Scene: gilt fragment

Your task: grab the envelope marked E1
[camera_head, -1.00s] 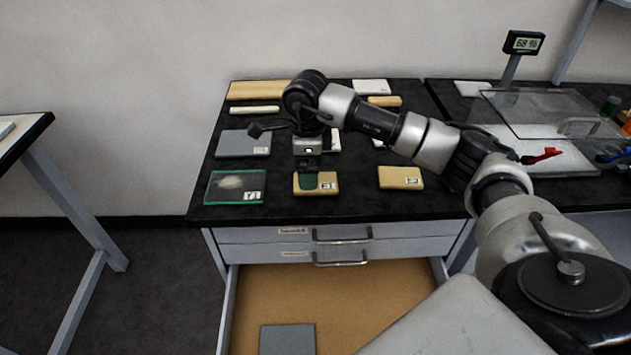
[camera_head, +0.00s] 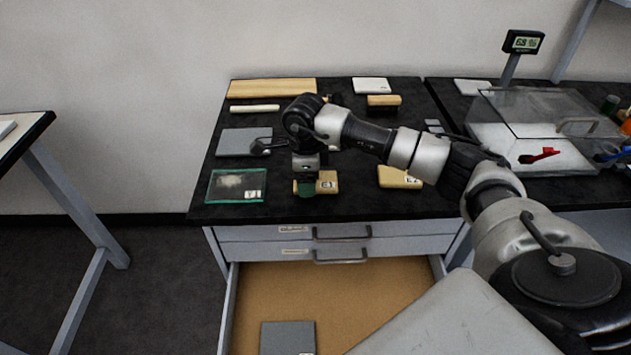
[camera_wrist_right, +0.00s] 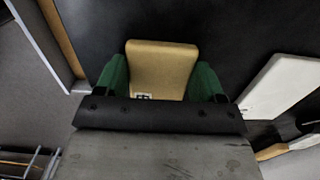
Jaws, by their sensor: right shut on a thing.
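The tan envelope marked E1 (camera_head: 328,181) is at the front middle of the black bench top. My right gripper (camera_head: 305,187) comes down over its left part, and its dark body hides some of the envelope. In the right wrist view the envelope (camera_wrist_right: 162,62) sits between the two green fingers of my right gripper (camera_wrist_right: 160,78), which is shut on it. Its small label shows near the gripper body. I cannot tell whether it is clear of the bench. My left gripper is not in view.
A second tan envelope, E2 (camera_head: 397,177), lies to the right. A green-edged clear packet marked Y1 (camera_head: 225,190) lies to the left. A grey slab (camera_head: 236,141) is behind it. Below the bench edge, an open drawer (camera_head: 380,285) holds a grey tile (camera_head: 287,337).

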